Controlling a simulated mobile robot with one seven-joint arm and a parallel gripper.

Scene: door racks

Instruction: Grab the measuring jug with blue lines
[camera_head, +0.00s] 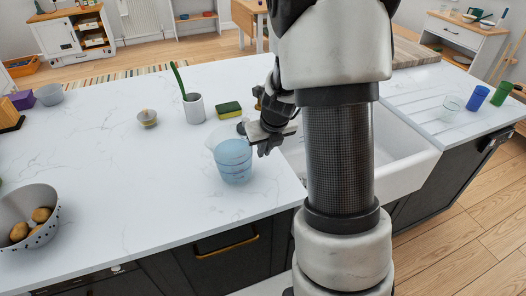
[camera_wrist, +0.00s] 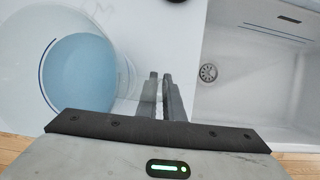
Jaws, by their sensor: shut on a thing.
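The measuring jug (camera_head: 233,162) is clear with blue lines and looks pale blue inside. It stands upright on the white counter, left of the sink. My gripper (camera_head: 262,138) is at its right side near the rim. In the wrist view the jug (camera_wrist: 82,75) fills the left, seen from above. My gripper fingers (camera_wrist: 160,88) are close together just right of its wall, shut on the jug's side, apparently at the handle. The exact grip is mostly hidden between the fingers.
The white sink (camera_head: 400,165) lies right of the jug. A yellow-green sponge (camera_head: 229,110), a white cup (camera_head: 194,108) with a green handle and a small bowl (camera_head: 148,118) stand behind. A colander (camera_head: 28,214) with potatoes is front left. The counter left of the jug is clear.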

